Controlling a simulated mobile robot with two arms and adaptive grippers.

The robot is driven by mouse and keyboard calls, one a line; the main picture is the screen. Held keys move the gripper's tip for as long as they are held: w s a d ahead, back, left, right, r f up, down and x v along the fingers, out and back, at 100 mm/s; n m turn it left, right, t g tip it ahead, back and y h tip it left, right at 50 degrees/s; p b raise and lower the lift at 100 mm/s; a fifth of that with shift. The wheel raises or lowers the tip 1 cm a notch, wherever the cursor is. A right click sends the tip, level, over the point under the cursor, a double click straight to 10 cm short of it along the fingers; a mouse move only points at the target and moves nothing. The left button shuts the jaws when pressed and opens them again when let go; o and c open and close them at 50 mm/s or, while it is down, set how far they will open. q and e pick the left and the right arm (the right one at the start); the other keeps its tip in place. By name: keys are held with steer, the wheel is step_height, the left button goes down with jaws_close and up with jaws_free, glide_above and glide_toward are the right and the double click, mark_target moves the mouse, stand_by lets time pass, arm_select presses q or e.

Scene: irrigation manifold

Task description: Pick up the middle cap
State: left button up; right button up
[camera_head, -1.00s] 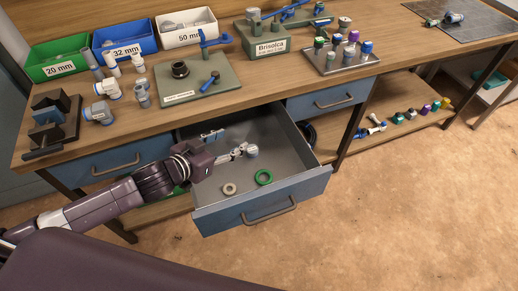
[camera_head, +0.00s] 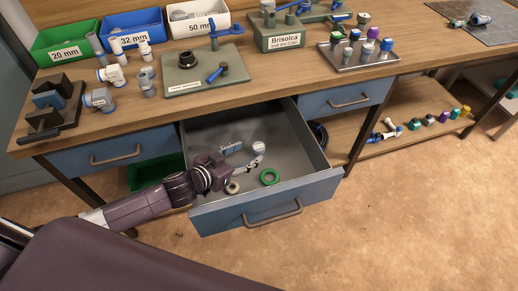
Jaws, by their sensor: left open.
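A small grey-white cap (camera_head: 259,147) stands on the floor of the open drawer (camera_head: 300,157). My left gripper (camera_head: 255,160) reaches into the drawer from the left. Its fingers are open, with the tips just in front of the cap; whether they touch it is too small to tell. A green ring (camera_head: 269,177) and a pale ring (camera_head: 232,187) lie nearer the drawer front. A blue and white fitting (camera_head: 230,148) lies behind the gripper. Which cap counts as the middle one is unclear. My right gripper is not in view.
The drawer's front panel (camera_head: 225,215) and side walls surround my gripper. The bench top above holds labelled bins (camera_head: 65,50), a green board (camera_head: 215,85) and a metal tray (camera_head: 345,66) with several coloured caps. More small parts lie on the lower shelf (camera_head: 370,152).

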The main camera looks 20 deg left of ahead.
mark_target(257, 148)
arm_select(q)
steer(key=x, duration=0.6)
steer(key=shift+r, duration=0.1)
steer(key=c, duration=1.1)
steer(key=shift+r, duration=0.15)
steer(key=shift+c, duration=0.2)
